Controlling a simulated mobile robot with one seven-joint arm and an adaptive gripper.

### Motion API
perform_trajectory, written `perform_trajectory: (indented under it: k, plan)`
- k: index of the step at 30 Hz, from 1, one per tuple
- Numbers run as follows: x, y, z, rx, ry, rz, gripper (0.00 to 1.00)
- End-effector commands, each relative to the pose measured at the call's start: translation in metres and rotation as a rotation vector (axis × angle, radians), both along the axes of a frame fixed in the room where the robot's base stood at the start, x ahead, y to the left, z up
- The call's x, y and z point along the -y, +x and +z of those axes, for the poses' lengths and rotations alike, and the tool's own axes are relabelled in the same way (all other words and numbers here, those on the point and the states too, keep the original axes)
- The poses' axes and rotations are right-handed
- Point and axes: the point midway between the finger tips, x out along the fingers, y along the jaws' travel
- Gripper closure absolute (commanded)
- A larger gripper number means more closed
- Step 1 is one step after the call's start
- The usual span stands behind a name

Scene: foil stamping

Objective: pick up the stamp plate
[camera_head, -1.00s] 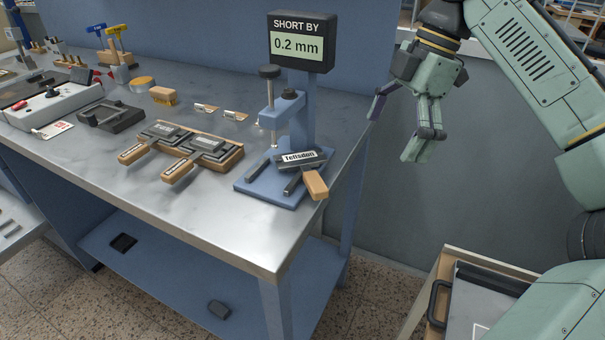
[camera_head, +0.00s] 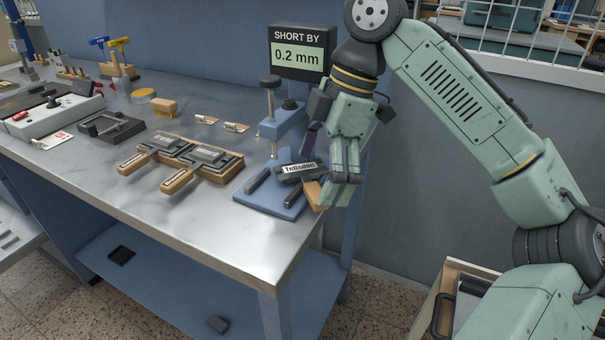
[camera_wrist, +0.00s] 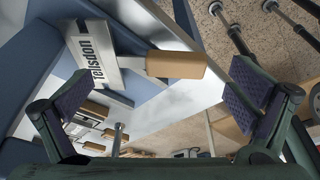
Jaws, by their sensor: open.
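My gripper (camera_head: 326,172) is open and empty beside the handle end, partly covering the handle in the head view. In the wrist view the handle lies ahead, between the two spread fingers of my gripper (camera_wrist: 160,92). I cannot tell the remaining distance.
The gauge stand (camera_head: 283,122) with its "SHORT BY 0.2 mm" display (camera_head: 298,52) rises close behind the plate. Two similar wooden-handled plates (camera_head: 208,160) sit on a wooden holder to the left. The bench's front right surface (camera_head: 235,228) is bare.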

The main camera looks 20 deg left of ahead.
Motion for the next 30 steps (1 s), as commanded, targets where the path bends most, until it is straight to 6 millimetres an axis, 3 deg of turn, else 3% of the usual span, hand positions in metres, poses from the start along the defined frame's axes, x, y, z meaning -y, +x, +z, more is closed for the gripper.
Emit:
perform_trajectory:
  k: [4,12,30]
  plan:
    - [-0.003,-0.003,-0.014,0.002,-0.003,-0.002,0.0]
    - [-0.003,-0.003,-0.016,0.0,-0.001,-0.001,0.01]
    - [-0.003,-0.003,-0.017,0.0,-0.003,0.0,0.41]
